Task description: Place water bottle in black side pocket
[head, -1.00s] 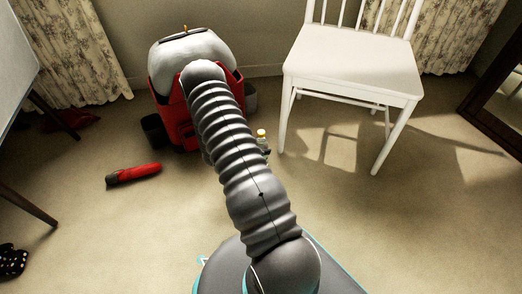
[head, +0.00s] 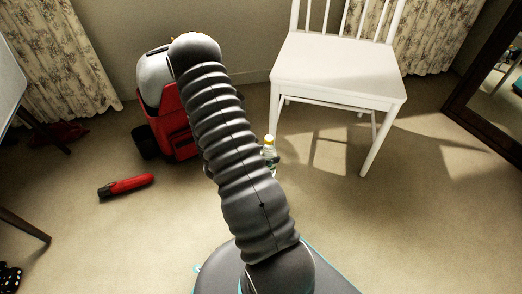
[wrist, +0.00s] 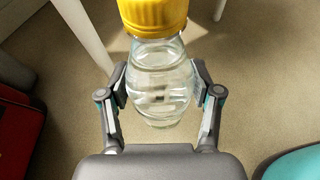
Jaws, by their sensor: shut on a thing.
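The clear water bottle with a yellow cap shows in the head view (head: 270,154) just right of my arm, and close up in the wrist view (wrist: 160,90). My gripper (wrist: 161,84) is shut on its body, one finger on each side, and holds it cap up. In the head view the gripper is mostly hidden behind my arm. The red suitcase (head: 176,122) with a pale top stands at the back left, partly covered by my arm. A black side pocket (head: 145,142) shows on its left side. The right-side pocket is mostly hidden by my arm.
A white chair (head: 338,72) stands right of the bottle, its legs close by. A red and black cylinder (head: 126,186) lies on the floor (head: 115,240) in front of the suitcase. A table leg (head: 25,225) is at the left and a dark-framed mirror (head: 470,95) at the right.

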